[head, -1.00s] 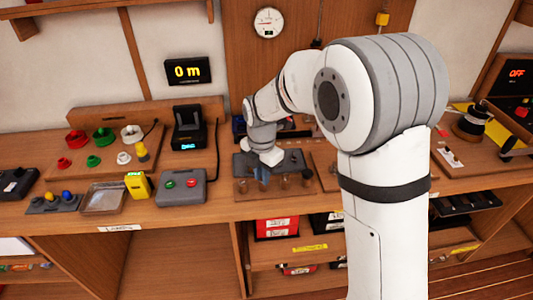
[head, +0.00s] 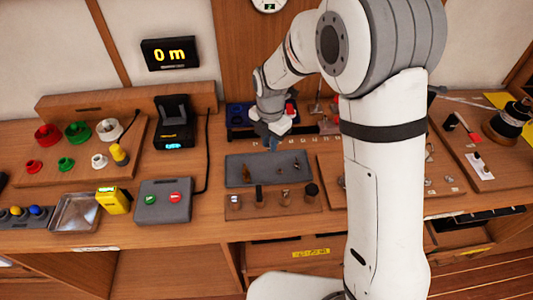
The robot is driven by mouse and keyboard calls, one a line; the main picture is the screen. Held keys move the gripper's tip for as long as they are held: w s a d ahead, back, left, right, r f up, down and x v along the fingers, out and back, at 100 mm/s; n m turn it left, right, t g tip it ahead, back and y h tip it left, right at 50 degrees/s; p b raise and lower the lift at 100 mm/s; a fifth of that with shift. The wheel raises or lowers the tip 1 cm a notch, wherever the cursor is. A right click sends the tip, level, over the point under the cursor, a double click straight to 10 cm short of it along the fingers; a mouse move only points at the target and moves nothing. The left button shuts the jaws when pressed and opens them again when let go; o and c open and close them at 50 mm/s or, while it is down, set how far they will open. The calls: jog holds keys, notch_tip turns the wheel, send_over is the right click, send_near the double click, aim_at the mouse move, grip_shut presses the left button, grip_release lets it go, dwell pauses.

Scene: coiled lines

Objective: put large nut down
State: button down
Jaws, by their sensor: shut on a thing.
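My gripper (head: 272,142) is over the back part of the bench, just behind the grey mat (head: 240,178). It points down, and its fingertips are small and partly hidden by the wrist. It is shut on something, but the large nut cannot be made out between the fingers. Several small metal and brass-coloured parts (head: 247,172) lie or stand on the grey mat. A wooden block (head: 275,209) with several short posts stands in front of the mat.
A dark blue tray (head: 237,115) stands behind the gripper. A grey button box (head: 163,201), a yellow device (head: 113,200) and a metal tray (head: 75,212) are at left. A black charger-like unit (head: 174,134) stands behind them. My arm hides part of the right bench.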

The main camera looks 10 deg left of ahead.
aim_at(268, 162)
notch_tip(268, 162, down, 6)
jog(key=shift+a+r+p, duration=0.1)
jog(key=shift+a+p, duration=0.05)
jog(key=shift+p, duration=0.25)
jog(key=shift+s, duration=0.1)
jog(key=shift+f, duration=0.2)
jog(key=c, duration=1.4)
grip_release()
jog(key=shift+r, duration=0.1)
jog(key=shift+o, duration=0.2)
